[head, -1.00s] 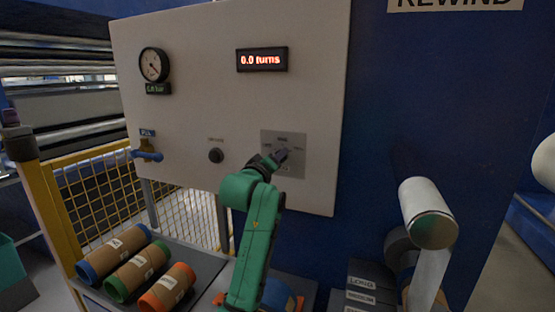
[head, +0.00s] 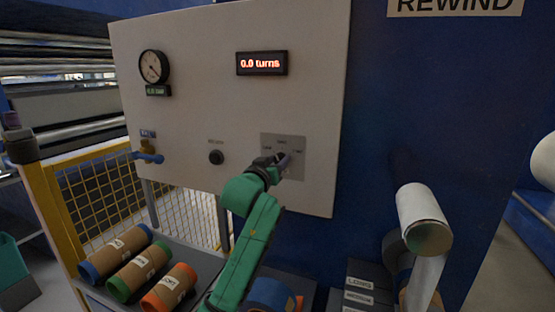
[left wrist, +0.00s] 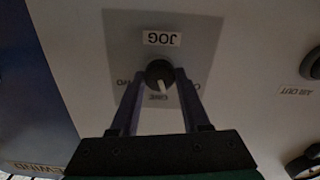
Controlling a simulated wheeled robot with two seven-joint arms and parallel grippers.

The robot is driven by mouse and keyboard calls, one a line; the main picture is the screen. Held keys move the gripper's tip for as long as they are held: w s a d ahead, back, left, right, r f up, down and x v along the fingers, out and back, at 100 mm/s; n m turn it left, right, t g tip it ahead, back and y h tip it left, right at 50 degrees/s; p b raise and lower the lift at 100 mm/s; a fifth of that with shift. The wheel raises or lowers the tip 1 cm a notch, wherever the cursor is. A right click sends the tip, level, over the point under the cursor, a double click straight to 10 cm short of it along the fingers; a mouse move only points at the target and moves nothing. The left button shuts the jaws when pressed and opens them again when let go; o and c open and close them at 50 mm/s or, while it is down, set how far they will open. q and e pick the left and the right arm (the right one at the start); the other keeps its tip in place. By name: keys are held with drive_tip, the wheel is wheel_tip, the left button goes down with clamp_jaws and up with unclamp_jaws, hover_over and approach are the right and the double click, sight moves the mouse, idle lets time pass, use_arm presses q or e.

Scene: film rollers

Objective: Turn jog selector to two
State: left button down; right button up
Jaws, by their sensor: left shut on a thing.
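The jog selector is a small round black knob (left wrist: 159,71) with a white pointer line, on a grey plate (head: 297,143) low on the right of the white panel. The left wrist view shows the plate upside down, with the JOG label (left wrist: 162,38) above the knob. The pointer is directed down in that view, at the ONE label (left wrist: 158,98). The TWO label at the left and another label at the right are partly hidden by the fingers. My left gripper (head: 284,160) is shut on the knob, one finger on each side. My right gripper is not in view.
The white panel also holds a gauge (head: 154,66), a red display reading 0.0 turns (head: 262,63), a black button (head: 216,157) and a blue-handled valve (head: 149,156). Several brown cores (head: 139,272) lie below left. A white roll (head: 424,220) stands at the right.

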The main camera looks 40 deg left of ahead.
use_arm(q)
drive_tip(key=m+p, duration=0.1)
drive_tip(key=m, duration=0.3)
drive_tip(key=shift+m, duration=0.3)
drive_tip(key=m+p, duration=0.1)
drive_tip(key=m, duration=0.2)
drive_tip(key=shift+d+m, duration=0.1)
drive_tip(key=shift+m, duration=0.3)
drive_tip(key=m+p, duration=0.1)
drive_tip(key=m, duration=0.3)
drive_tip(key=shift+f+p, duration=0.1)
drive_tip(key=shift+p, duration=0.3)
drive_tip(key=shift+f+m+p, duration=0.1)
drive_tip(key=shift+m+p, duration=0.4)
drive_tip(key=shift+m, duration=1.6)
drive_tip(key=shift+c, duration=1.9)
unclamp_jaws()
